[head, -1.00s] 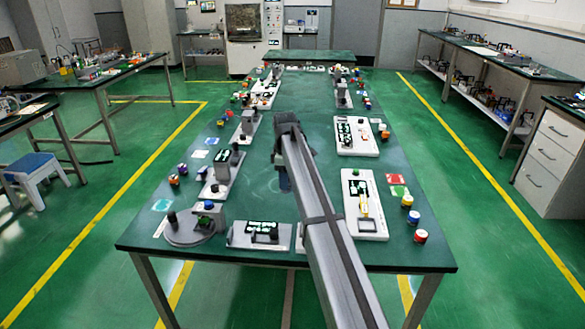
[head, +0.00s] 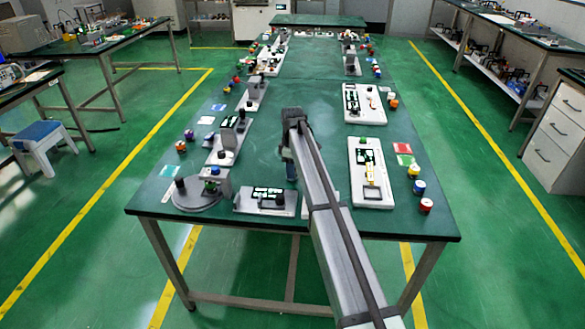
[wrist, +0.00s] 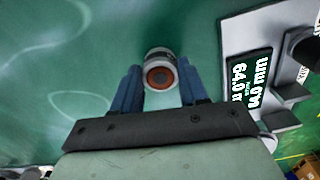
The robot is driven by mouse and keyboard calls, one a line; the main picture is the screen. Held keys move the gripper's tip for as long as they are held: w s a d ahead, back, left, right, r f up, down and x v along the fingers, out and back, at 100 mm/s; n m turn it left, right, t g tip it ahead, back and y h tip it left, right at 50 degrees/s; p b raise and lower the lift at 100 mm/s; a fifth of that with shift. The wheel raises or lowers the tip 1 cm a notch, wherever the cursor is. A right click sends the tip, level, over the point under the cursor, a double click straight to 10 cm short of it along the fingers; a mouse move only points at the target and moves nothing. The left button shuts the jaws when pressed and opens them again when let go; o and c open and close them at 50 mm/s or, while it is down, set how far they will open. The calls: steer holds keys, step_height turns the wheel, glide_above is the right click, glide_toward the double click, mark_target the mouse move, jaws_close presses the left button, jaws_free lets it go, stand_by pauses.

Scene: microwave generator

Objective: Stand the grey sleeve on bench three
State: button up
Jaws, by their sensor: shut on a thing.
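I see no readable label that marks bench three.
A grey device with a display (wrist: 248,80) lies right of the sleeve in the wrist view. White instrument boards (head: 366,195) and coloured caps (head: 419,187) line the table's right side; a round grey base (head: 197,200) stands at the near left. The table's middle strip is clear.

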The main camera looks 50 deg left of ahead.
steer(key=shift+f, duration=0.1)
steer(key=o, duration=1.1)
step_height(320, 180, up, 12)
stand_by(0.4)
